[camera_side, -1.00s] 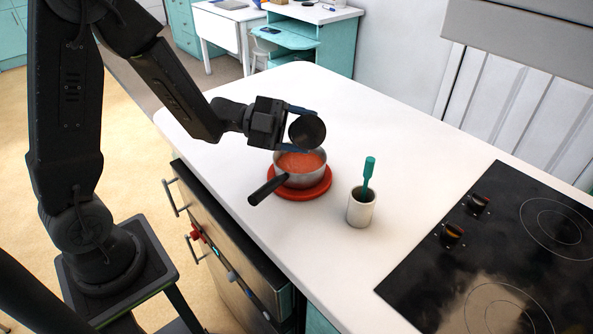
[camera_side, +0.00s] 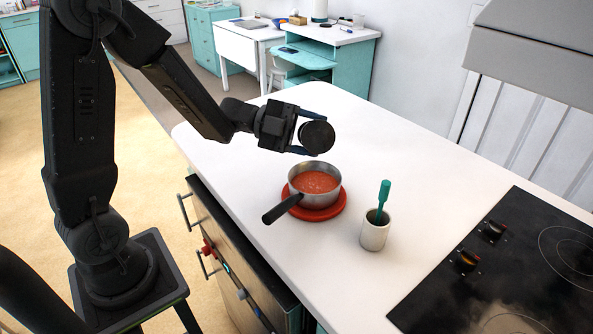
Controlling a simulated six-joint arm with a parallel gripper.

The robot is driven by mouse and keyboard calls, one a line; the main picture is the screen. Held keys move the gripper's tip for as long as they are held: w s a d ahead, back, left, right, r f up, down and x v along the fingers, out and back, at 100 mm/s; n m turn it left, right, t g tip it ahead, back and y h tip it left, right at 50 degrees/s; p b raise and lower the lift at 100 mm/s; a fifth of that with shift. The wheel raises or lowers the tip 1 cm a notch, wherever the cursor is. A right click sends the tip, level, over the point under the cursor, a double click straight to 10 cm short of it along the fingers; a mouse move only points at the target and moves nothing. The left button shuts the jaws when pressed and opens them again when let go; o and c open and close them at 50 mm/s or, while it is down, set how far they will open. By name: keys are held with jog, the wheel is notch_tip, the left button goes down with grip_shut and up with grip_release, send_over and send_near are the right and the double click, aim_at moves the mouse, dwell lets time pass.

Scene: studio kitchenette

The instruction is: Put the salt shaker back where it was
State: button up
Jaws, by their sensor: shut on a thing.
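My gripper (camera_side: 308,133) is shut on a dark, round-ended thing, which I take to be the salt shaker (camera_side: 319,138). It is held tilted, with a round dark end facing the camera; the rest of it is partly hidden by the fingers. It hangs in the air above and just behind the saucepan (camera_side: 331,188) in the picture, apart from it. No marked spot for the shaker shows on the counter.
The steel saucepan of red soup (camera_side: 315,181) sits on a red trivet (camera_side: 335,212), handle toward the front left. A white cup (camera_side: 374,235) with a teal-handled utensil (camera_side: 383,197) stands right of it. A black hob (camera_side: 480,275) lies far right. The white counter (camera_side: 380,130) behind is clear.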

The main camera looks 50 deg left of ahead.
jog(key=s+a+f+m+t+y, duration=0.15)
jog(key=a+m+y, duration=0.25)
jog(key=a+m, duration=0.7)
jog(key=s+a+f+m+t+y, duration=0.1)
jog(key=a+f+m+y, duration=0.15)
jog(key=a+m, duration=0.85)
jog(key=w+d+f+n, duration=0.1)
jog(key=w+f, duration=0.1)
jog(key=w+d+f+n, duration=0.1)
jog(key=w+d+f, duration=0.1)
jog(key=w, duration=0.1)
jog(key=w+d+f, duration=0.1)
jog(key=w+f, duration=0.1)
jog(key=w, duration=0.1)
jog(key=shift+d+n+y, duration=0.35)
jog(key=shift+d+n, duration=0.05)
jog(key=shift+f, duration=2)
jog(key=shift+f, duration=0.15)
jog(key=o, duration=1)
